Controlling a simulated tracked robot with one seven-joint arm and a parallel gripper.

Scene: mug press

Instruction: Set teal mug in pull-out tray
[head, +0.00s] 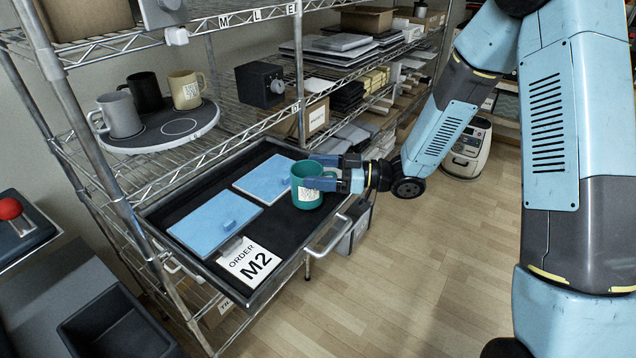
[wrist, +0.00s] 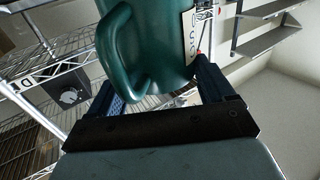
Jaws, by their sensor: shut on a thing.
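The teal mug (head: 307,192) is upright, with a pale printed label on its side. My gripper (head: 322,178) is shut on it from the right, with its fingers on either side of the mug. The mug also shows in the wrist view (wrist: 150,45), with its handle toward the camera's left. The pull-out tray (head: 177,251) is extended from the rack, with a dark floor and a front handle. The mug is over the tray's right part; I cannot tell whether its base touches the tray floor.
Two blue panels (head: 214,222) (head: 265,178) with small knobs lie in the tray. An "ORDER M2" card (head: 249,263) is at its near edge. On the shelf above, a round turntable (head: 205,122) holds grey (head: 122,116), black (head: 145,92) and cream (head: 186,90) mugs. A wire-rack post (head: 299,75) stands behind the tray.

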